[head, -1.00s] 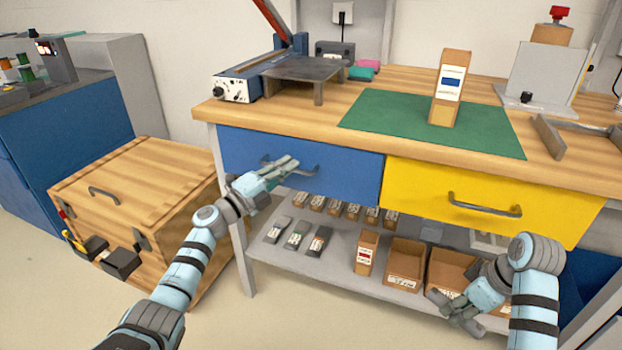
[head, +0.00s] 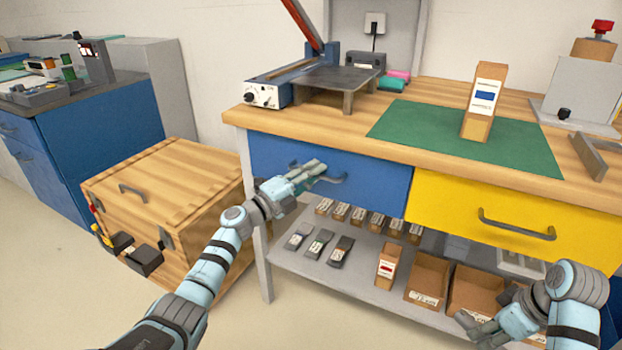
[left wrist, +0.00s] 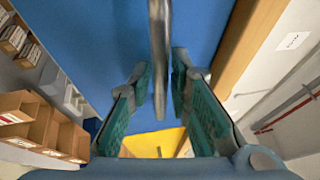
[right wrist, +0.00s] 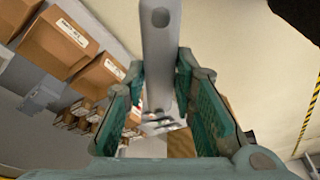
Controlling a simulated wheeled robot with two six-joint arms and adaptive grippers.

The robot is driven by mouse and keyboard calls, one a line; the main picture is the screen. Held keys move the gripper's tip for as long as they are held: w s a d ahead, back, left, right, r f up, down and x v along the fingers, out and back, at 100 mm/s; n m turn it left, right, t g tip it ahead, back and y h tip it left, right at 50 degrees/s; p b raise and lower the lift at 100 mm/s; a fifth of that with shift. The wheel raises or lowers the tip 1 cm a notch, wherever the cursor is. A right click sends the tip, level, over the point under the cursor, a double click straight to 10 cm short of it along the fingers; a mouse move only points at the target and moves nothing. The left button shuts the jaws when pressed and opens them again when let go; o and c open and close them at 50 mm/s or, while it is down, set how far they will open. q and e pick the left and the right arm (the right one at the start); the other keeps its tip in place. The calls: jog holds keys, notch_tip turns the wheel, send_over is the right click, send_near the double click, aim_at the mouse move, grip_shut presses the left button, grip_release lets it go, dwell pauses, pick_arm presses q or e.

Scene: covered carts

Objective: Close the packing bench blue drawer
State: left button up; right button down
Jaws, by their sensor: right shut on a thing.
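The blue drawer (head: 375,188) is at the left under the bench top, and its front looks about level with the yellow drawer (head: 505,210). I see no clear gap above it. My left gripper (head: 318,171) is at the drawer's metal handle (head: 336,181). In the left wrist view, its fingers stand apart on both sides of the handle (left wrist: 160,55), in front of the blue front (left wrist: 90,45). My right gripper (head: 470,326) is low by the shelf. In the right wrist view, its fingers are shut on a grey bar (right wrist: 159,45); what it belongs to is unclear.
A wooden chest (head: 165,185) stands left of the bench. The lower shelf (head: 300,265) holds small boxes and open bins (head: 428,280). A carton (head: 483,100) stands on the green mat (head: 415,125). Open floor lies in front of the chest.

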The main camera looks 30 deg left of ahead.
pick_arm(q)
jog(key=v, duration=1.1)
jog(key=shift+s+a, duration=0.2)
jog(key=shift+s, duration=0.15)
jog(key=shift+a, duration=0.1)
